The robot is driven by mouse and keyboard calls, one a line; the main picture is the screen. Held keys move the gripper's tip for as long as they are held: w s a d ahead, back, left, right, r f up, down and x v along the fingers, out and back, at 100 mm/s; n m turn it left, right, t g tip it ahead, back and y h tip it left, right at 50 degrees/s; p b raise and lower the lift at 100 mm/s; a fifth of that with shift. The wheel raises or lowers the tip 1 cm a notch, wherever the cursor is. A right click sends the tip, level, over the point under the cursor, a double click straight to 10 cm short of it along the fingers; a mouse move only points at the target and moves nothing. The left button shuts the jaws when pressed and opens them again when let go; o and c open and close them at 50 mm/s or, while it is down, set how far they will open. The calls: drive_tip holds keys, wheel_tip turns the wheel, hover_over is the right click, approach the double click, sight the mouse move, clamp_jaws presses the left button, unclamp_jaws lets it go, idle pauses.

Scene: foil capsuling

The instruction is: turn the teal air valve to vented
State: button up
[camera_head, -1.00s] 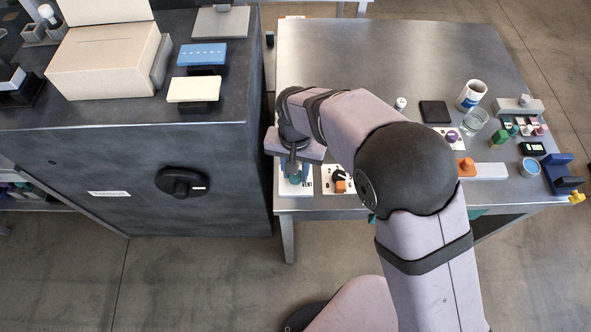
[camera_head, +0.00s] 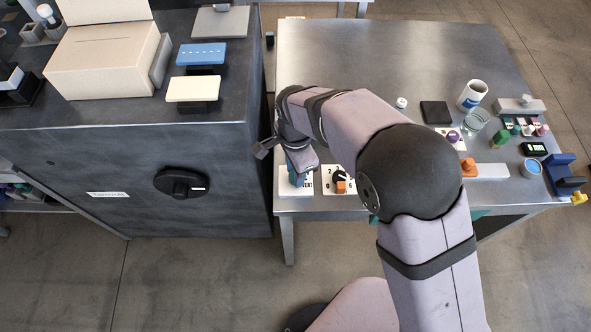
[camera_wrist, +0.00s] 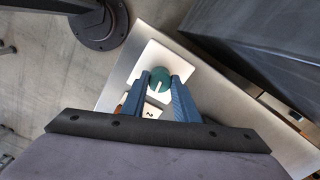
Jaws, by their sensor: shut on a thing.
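The teal air valve (camera_wrist: 158,82) is a round knob with a pale pointer line, on a white plate (camera_wrist: 178,58) at the table's front left corner. My gripper (camera_wrist: 160,85) has its two blue fingers on either side of the knob, shut on it. In the head view my gripper (camera_head: 298,180) points down over the white plate (camera_head: 285,189), where the letters "ENT" show beside the fingers. The knob itself is hidden there by the fingers and wrist. Other marks on the plate are hidden.
A dark cabinet (camera_head: 120,175) stands close on the left. The table's back is clear.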

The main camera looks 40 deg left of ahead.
drive_tip(key=shift+w+r+m, duration=0.1)
drive_tip(key=shift+m, duration=0.8)
drive_tip(key=shift+a, duration=0.1)
drive_tip(key=o, duration=1.1)
drive_tip(key=shift+c, duration=0.2)
drive_tip(key=shift+r+b, duration=1.2)
drive_tip(key=shift+r, duration=2.45)
